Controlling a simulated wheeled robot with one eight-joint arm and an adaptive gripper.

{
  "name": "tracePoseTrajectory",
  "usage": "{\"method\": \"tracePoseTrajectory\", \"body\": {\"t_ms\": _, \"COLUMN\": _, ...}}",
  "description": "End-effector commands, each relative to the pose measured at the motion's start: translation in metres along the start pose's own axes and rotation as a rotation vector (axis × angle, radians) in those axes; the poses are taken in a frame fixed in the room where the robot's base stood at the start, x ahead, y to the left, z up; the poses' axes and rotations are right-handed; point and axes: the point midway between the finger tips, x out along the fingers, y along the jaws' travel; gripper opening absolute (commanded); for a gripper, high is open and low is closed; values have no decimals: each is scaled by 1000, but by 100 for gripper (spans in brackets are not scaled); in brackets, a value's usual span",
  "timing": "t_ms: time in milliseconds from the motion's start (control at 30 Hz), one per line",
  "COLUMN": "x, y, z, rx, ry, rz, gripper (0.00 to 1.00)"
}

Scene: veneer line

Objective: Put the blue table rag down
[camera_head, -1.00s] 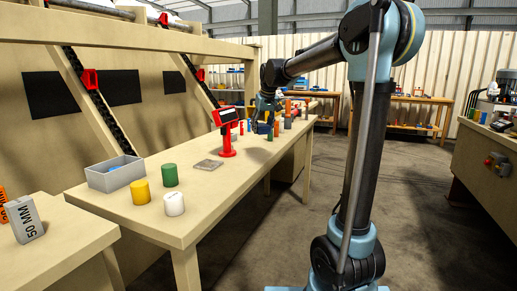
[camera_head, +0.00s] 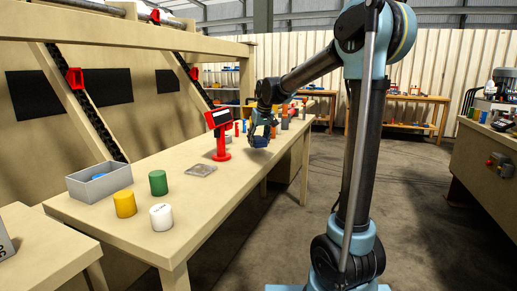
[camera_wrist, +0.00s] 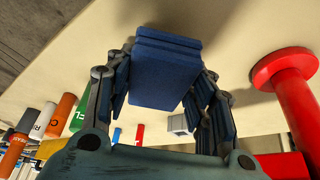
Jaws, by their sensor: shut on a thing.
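The blue table rag (camera_wrist: 168,68) is a folded, thick dark blue block in the wrist view. My gripper (camera_wrist: 163,78) is shut on it, with a finger on its left and right sides. In the head view the rag (camera_head: 260,130) shows small at the end of my arm, and my gripper (camera_head: 263,119) is over the far part of the long beige table (camera_head: 225,195). A shadow lies on the tabletop below, and the rag appears a little above the surface.
A red stand (camera_head: 221,146) with a dark screen is left of my gripper. A flat grey plate (camera_head: 200,169), green cylinder (camera_head: 158,183), yellow cylinder (camera_head: 124,204), white cylinder (camera_head: 161,217) and grey bin (camera_head: 100,182) are nearer. Several cylinders stand behind the gripper. Tabletop right of the plate is clear.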

Motion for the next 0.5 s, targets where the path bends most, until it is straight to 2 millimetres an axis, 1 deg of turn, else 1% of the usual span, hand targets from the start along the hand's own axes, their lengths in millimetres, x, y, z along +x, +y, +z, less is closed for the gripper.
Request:
{"method": "tracePoseTrajectory", "body": {"t_ms": 200, "x": 27, "y": 0, "z": 11, "rx": 0, "ry": 0, "rz": 0, "gripper": 11}}
{"method": "tracePoseTrajectory", "body": {"t_ms": 300, "x": 31, "y": 0, "z": 13, "rx": 0, "ry": 0, "rz": 0, "gripper": 11}}
{"method": "tracePoseTrajectory", "body": {"t_ms": 500, "x": 31, "y": 0, "z": 13, "rx": 0, "ry": 0, "rz": 0, "gripper": 11}}
